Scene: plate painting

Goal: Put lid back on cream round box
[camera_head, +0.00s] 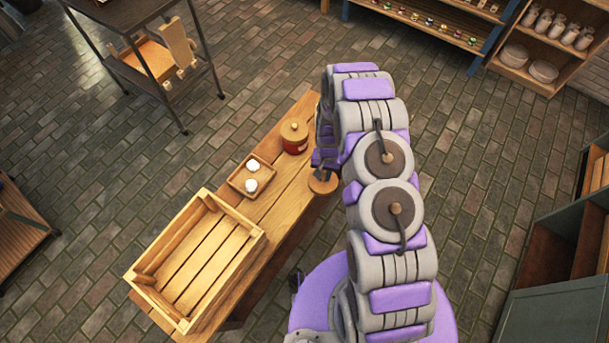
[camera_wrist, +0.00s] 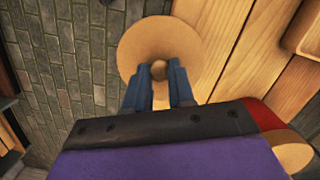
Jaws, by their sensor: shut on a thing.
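A round tan wooden lid (camera_wrist: 190,42) with a knob (camera_wrist: 159,69) is under my gripper (camera_wrist: 160,82) in the wrist view. My gripper is shut on the knob from above. In the head view the lid (camera_head: 325,187) is at the table's right edge, below my gripper (camera_head: 320,173), partly hidden by my arm. In the wrist view the disc overlaps both the table planks and the floor. I cannot make out a cream round box; the lid may hide it. Whether the lid touches anything below cannot be told.
A red round box (camera_head: 295,146) with a wooden lid stands on the wooden table (camera_head: 290,180), close to my gripper. A small tray (camera_head: 237,182) with two white items and an empty slatted crate (camera_head: 143,287) are further left. Brick floor (camera_head: 255,70) surrounds the table.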

